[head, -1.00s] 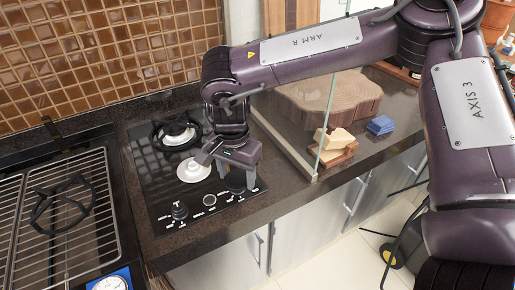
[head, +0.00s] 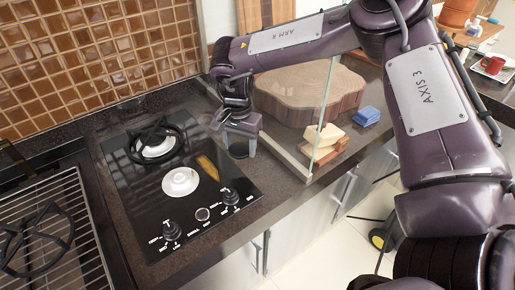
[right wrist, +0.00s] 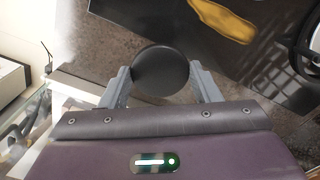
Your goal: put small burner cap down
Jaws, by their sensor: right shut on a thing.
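The small burner cap (right wrist: 161,70) is a dark round disc. In the right wrist view it sits between the two grey fingers of my right gripper (right wrist: 161,82), which is shut on it. In the head view my right gripper (head: 239,143) points down over the dark counter, just right of the cooktop's edge; the burner cap (head: 239,150) shows dark between its fingers. I cannot tell whether the cap touches the counter. The cooktop (head: 150,208) has a bare white burner (head: 180,182) at its front. My left gripper is not in the head view.
A black pan support (head: 157,140) stands over the rear burner. A yellow-brown patch (head: 208,165) shows on the cooktop. A glass panel (head: 325,115) stands right of my gripper, with a wooden slab (head: 310,93), a light block (head: 322,136) and a blue block (head: 367,115) beyond. A grill (head: 50,230) is at left.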

